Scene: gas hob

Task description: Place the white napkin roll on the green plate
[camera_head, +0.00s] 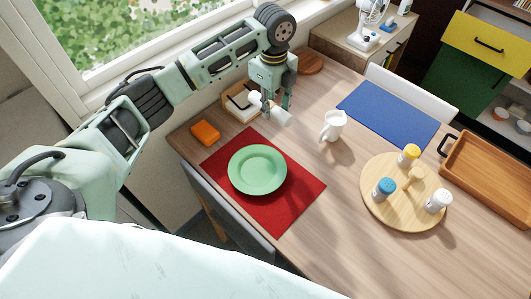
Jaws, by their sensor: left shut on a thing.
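The green plate (257,169) lies on a red placemat (302,192) near the table's left corner. My left gripper (272,112) points down above the table, behind the plate in the picture. It is shut on the white napkin roll (279,115), which sits tilted between its fingers. The roll appears above the table, beyond the plate's far edge and not over its middle. The plate is bare. My right gripper is not in view.
An orange block (205,133) lies left of the placemat. A white mug (333,126) stands right of the gripper. A round wooden board (375,205) holds several shakers. A blue placemat (388,114) and a wooden tray (490,180) lie farther right. A window is behind my arm.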

